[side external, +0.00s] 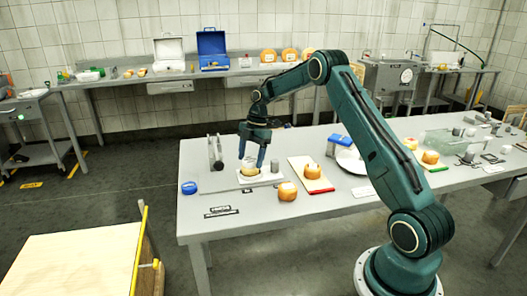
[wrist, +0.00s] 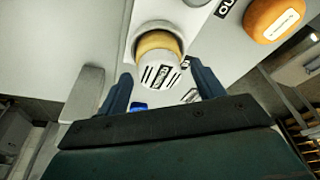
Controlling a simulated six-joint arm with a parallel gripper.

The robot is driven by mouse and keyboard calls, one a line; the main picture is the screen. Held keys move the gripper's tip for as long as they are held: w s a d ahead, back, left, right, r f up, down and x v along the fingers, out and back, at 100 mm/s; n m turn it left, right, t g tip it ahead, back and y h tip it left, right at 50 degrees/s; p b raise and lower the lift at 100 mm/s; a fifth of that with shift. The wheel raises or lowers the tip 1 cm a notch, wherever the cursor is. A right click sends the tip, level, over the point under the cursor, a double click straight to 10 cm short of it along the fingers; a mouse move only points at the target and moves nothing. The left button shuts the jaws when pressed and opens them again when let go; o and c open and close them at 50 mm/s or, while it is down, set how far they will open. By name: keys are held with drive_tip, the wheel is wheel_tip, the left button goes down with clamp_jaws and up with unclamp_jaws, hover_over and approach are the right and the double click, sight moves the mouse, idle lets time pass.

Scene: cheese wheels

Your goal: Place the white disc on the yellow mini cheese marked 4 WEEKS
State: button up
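The yellow mini cheese (side external: 249,171) sits in a round white holder on a pale board near the left end of the table. In the wrist view the cheese (wrist: 158,42) shows as a yellow band inside the holder's white ring. The white disc (wrist: 160,72), with black stripes and a small label, appears at the cheese's upper end, overlapping it. My gripper (side external: 253,158) points down over the cheese. In the wrist view its two fingers (wrist: 160,75) stand apart either side of the disc, with gaps showing. The 4 WEEKS marking is not readable.
An orange cheese (side external: 287,191) stands to the right, another (side external: 312,171) on a red-edged board behind it. A blue round item (side external: 189,187) lies at the left edge. A grey upright fixture (side external: 215,152) stands close left of my gripper. Black-and-white labels (side external: 221,211) lie in front.

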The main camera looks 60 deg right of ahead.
sight(254, 158)
drive_tip(key=shift+v, duration=3.95)
drive_tip(key=shift+a+r, duration=0.45)
drive_tip(key=shift+r, duration=0.05)
drive_tip(key=s+a+r+m+t+h, duration=0.1)
drive_tip(key=s+a+r+m, duration=0.3)
drive_tip(key=s+a+r, duration=0.35)
drive_tip(key=s+a+r+m+t+h, duration=0.1)
drive_tip(key=s+a+r+m, duration=0.3)
drive_tip(key=a+r, duration=0.55)
drive_tip(key=s+a+f+m+t, duration=0.1)
drive_tip(key=s+a+f+m, duration=0.1)
drive_tip(key=s, duration=0.8)
drive_tip(key=s+a+f+m+t+h, duration=0.1)
drive_tip(key=s+a+m, duration=0.4)
drive_tip(key=s, duration=0.6)
wheel_tip(254, 158, down, 2)
drive_tip(key=shift+f+m+t, duration=0.2)
drive_tip(key=shift+m+t, duration=0.2)
drive_tip(key=shift+t, duration=0.1)
